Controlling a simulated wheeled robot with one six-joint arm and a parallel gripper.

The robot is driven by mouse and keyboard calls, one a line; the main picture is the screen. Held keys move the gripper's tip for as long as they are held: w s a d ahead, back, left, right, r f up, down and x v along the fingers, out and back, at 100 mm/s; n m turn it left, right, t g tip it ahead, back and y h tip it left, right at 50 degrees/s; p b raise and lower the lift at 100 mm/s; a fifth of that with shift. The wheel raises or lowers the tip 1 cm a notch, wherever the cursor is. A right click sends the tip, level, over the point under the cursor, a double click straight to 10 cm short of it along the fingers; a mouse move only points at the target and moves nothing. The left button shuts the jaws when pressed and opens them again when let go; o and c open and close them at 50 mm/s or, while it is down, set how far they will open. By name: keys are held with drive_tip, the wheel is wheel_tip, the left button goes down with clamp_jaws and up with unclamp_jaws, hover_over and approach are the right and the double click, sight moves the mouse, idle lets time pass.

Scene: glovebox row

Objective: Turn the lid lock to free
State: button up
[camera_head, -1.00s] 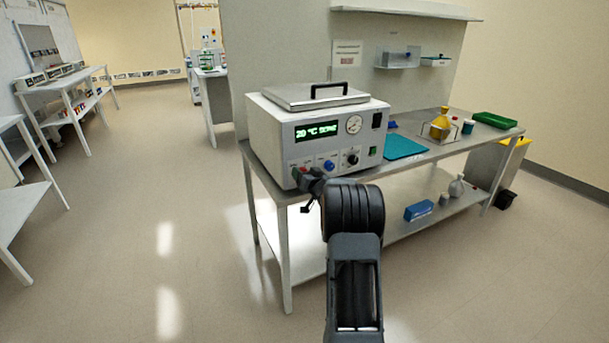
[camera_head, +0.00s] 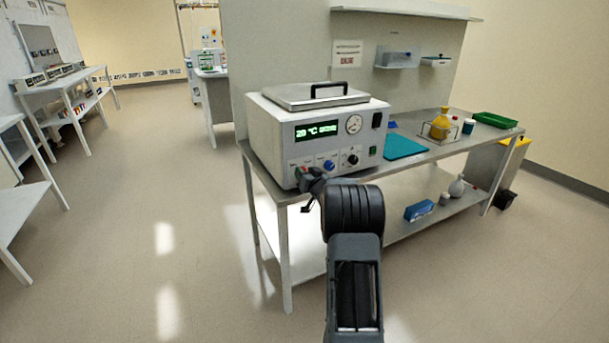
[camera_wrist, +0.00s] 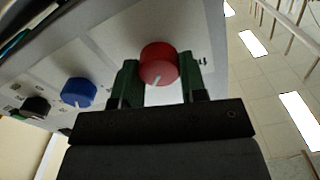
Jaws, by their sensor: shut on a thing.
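The grey device (camera_head: 318,134) with a lid (camera_head: 316,96) and a black handle on top stands on the bench. Its green display is lit on the front panel. In the wrist view, a red knob (camera_wrist: 159,64) with a white pointer mark sits on the panel, between the green fingers of my gripper (camera_wrist: 158,82). My gripper is shut on the red knob. The pointer on it faces toward my gripper, slightly left in the picture. In the head view, my gripper (camera_head: 303,176) is at the panel's lower left, and my arm hides part of it.
A blue knob (camera_head: 329,165) and a black knob (camera_head: 351,159) sit beside the red one. A teal mat (camera_head: 405,146), a yellow flask (camera_head: 440,127) and a green tray (camera_head: 494,120) are on the bench to the right.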

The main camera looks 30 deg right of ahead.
drive_tip(key=shift+f, duration=0.1)
drive_tip(key=shift+a+f+n+b, duration=0.1)
drive_tip(key=shift+a+n+b, duration=0.05)
drive_tip(key=shift+n+b, duration=3.7)
drive_tip(key=shift+a+f+n+b, duration=0.1)
drive_tip(key=shift+n+b, duration=2.7)
drive_tip(key=shift+n, duration=1.95)
drive_tip(key=shift+r+n, duration=0.1)
drive_tip(key=shift+n, duration=0.2)
drive_tip(key=o, duration=0.9)
drive_tip(key=shift+o, duration=0.2)
drive_tip(key=s+a+p, duration=0.1)
drive_tip(key=s+a, duration=0.1)
drive_tip(key=s, duration=1.1)
drive_tip(key=shift+s, duration=0.3)
